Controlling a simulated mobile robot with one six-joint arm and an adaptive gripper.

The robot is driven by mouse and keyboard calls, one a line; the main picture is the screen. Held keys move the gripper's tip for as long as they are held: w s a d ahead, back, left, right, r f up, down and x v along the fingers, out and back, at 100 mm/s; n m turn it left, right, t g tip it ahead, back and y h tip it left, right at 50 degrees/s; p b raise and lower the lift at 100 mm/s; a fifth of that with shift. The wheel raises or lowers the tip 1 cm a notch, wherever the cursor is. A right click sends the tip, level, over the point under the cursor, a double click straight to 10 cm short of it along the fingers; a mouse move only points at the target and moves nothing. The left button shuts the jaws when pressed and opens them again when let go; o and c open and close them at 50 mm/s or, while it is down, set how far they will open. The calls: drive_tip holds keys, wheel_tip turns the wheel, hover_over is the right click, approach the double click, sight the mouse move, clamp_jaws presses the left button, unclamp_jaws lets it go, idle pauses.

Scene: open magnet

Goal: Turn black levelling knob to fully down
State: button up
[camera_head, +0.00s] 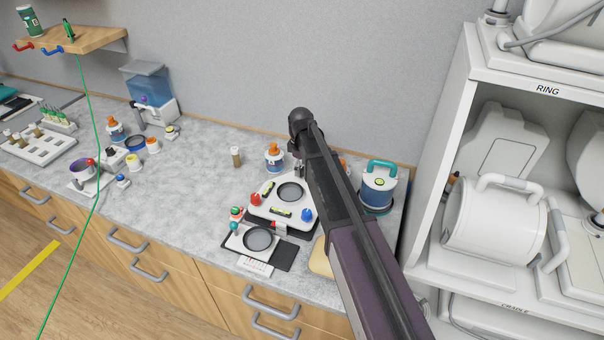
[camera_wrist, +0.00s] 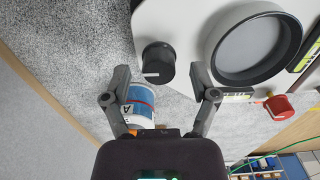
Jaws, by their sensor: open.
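The black levelling knob (camera_wrist: 158,60) sits at a corner of the white levelling platform (camera_wrist: 185,18), with a short white mark on its side. My gripper (camera_wrist: 160,71) is open and empty. Its two fingertips are on either side of the knob in the wrist view; I cannot tell how far short of it they are. In the head view my gripper (camera_head: 299,172) is at the back of the platform (camera_head: 268,214), and the black knob is hidden by my arm. The red knob (camera_head: 256,199) and blue knob (camera_head: 306,215) show there.
An orange-capped bottle (camera_head: 273,156) stands close behind the platform; a blue-labelled bottle (camera_wrist: 140,102) shows between my fingers. A teal-handled container (camera_head: 379,187) stands right of my arm. A smaller round-topped device (camera_head: 257,240) is in front. White shelving (camera_head: 455,130) bounds the right.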

drive_tip(key=shift+f+b, duration=0.3)
drive_tip(key=shift+f, duration=0.25)
clamp_jaws()
drive_tip(key=shift+d, duration=0.15)
